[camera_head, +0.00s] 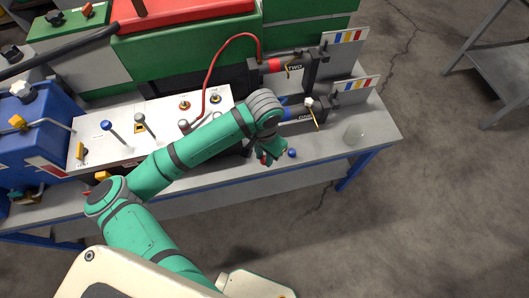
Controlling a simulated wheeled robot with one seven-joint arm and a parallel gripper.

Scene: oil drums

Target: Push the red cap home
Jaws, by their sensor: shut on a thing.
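My gripper (268,158) is over the front edge of the bench, pointing down. It is shut on a small red thing, which looks like the red cap (263,157); the fingers hide most of it. A blue cap (292,153) sits on the bench just right of my gripper. My arm hides part of the bench and of the white panel, and I cannot see an open end for the red cap.
A white panel (160,106) with knobs and levers stands left on the bench (338,150). A red hose (211,72) arches from it to the back. A clear round object (354,132) stands near the right end.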

